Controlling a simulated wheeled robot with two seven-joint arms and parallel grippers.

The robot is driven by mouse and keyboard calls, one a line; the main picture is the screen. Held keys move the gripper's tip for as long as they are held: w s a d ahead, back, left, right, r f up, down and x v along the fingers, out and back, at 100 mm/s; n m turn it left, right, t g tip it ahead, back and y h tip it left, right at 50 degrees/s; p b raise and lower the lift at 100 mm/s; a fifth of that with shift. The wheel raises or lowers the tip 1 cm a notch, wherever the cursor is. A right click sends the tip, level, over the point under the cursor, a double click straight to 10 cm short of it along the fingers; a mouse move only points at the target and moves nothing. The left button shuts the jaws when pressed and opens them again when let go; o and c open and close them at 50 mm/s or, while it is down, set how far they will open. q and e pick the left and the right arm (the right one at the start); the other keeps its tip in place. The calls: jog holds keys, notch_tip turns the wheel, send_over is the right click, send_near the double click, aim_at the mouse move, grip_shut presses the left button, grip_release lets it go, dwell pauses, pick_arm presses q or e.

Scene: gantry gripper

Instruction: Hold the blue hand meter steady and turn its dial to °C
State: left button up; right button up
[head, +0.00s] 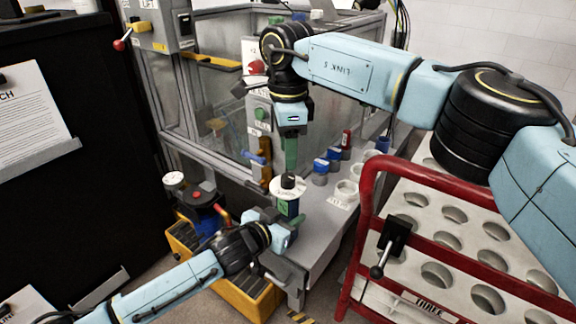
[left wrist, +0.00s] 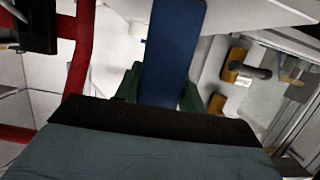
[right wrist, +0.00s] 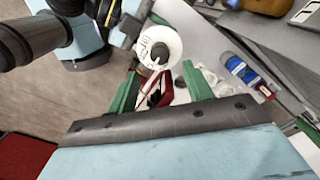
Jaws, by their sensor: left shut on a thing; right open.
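The blue hand meter (left wrist: 172,50) is upright between the green fingers of my left gripper (left wrist: 162,92), which is shut on its body. In the head view my left gripper (head: 287,212) holds it in front of the bench, and the fingers hide much of the body. Its white round dial face (head: 288,188) with a black knob (head: 288,181) faces up. My right gripper (head: 291,165) is open and empty, pointing down just above the knob. In the right wrist view the dial (right wrist: 160,47) lies beyond the open green fingers (right wrist: 160,88); its marks are too small to read.
A grey bench (head: 325,222) carries white cups (head: 346,191) and several small blue items (head: 321,166). A red-framed trolley (head: 362,215) with round holes stands at the right. A glazed machine (head: 220,100) is behind. A yellow crate (head: 250,300) stands below on the floor.

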aim_at(288, 176)
notch_tip(288, 176, up, 6)
jog(key=shift+f, duration=0.15)
dwell(0.4)
pick_arm(q)
jog(key=o, duration=1.3)
jog(key=shift+s, duration=0.1)
jog(key=v, duration=1.2)
